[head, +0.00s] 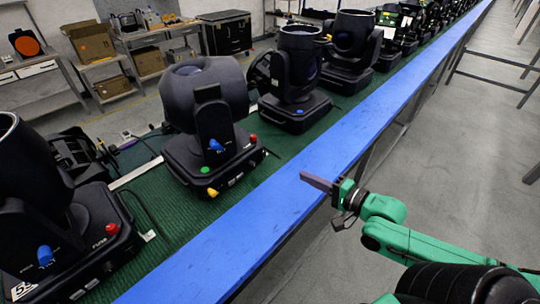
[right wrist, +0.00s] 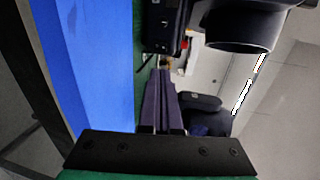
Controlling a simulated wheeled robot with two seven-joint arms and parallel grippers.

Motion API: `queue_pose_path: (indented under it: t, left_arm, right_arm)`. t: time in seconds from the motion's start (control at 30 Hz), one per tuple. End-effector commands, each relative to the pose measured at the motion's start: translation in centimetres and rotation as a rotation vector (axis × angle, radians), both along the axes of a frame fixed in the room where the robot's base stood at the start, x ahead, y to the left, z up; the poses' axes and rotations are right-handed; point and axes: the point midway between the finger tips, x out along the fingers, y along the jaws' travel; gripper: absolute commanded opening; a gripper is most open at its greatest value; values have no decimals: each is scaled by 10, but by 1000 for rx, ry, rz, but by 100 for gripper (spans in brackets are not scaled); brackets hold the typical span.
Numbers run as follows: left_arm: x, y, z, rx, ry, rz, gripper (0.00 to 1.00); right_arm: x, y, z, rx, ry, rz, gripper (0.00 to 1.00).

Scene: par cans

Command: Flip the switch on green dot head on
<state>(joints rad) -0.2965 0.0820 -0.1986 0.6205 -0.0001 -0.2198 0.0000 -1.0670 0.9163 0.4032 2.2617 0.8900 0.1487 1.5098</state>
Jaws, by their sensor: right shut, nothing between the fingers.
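The green dot head (head: 205,95) is a black moving-head light in the middle left of the head view. A green dot (head: 205,170) marks the front of its base. A blue knob (head: 215,145) sits at its yoke's foot, a red knob (head: 253,138) at the base's right corner and a yellow knob (head: 212,192) low in front. Which of these is the switch, and its position, I cannot tell. My right gripper (head: 306,178) is shut and empty over the blue strip, to the right of this head and apart from it. Its closed fingers also show in the right wrist view (right wrist: 162,90).
Another black head (head: 50,215) with blue and red knobs stands at the near left. A further head (head: 296,75) stands behind, and several more line the green bench top. The blue strip (head: 270,188) along the bench edge is clear. Grey floor lies to the right.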

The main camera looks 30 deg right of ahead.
Motion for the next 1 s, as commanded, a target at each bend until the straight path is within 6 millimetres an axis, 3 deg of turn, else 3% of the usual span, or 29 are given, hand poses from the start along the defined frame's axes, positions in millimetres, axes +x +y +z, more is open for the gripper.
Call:
queue_pose_path:
  t: [0.2, 0.8, 1.0]
  left_arm:
    - [-10, -1, -2, -2, 16, 1, 50]
    - [-2, -2, 16, -3, 3, -1, 50]
    - [-2, -2, 21, -3, 3, -1, 50]
  right_arm:
    - [18, 5, -2, 1, -6, -3, 0]
    - [110, 38, -10, -1, -4, -1, 0]
    - [129, 44, -10, -3, -1, 0, 0]
